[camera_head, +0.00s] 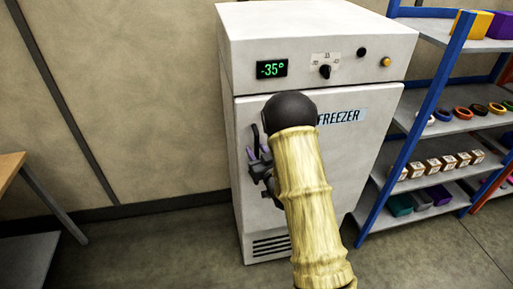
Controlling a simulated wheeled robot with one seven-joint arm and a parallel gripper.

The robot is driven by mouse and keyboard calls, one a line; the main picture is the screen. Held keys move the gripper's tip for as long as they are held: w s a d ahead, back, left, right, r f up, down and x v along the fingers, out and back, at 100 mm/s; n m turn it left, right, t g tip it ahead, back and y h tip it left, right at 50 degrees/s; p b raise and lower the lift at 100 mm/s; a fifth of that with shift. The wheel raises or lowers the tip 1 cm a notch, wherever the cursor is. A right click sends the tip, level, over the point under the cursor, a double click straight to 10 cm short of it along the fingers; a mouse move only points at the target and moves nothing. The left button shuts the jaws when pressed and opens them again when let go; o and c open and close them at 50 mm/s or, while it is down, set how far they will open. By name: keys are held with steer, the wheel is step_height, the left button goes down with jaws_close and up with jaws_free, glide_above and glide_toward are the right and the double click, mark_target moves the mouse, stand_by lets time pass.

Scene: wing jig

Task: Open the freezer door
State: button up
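The white freezer (320,35) stands upright against the wall, with a green "-35°" display on its top panel. Its door (355,160), labelled "FREEZER", looks shut flush with the body. A dark handle (255,135) shows at the left side of the door, partly hidden. My gripper (258,168) is at the handle, low on its visible part. My arm in its pale sleeve covers much of the door's middle and part of the gripper. The fingers are small and partly hidden, so I cannot tell whether they are closed around the handle or only beside it.
A blue-framed shelf rack (425,125) with tape rolls, small boxes and bins stands close to the freezer's right. A wooden-topped table (10,168) is at the far left. The floor (150,250) between table and freezer is clear.

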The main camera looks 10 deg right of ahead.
steer(key=shift+w, duration=0.35)
jaws_close()
steer(key=shift+s+f, duration=0.1)
steer(key=shift+s, duration=0.05)
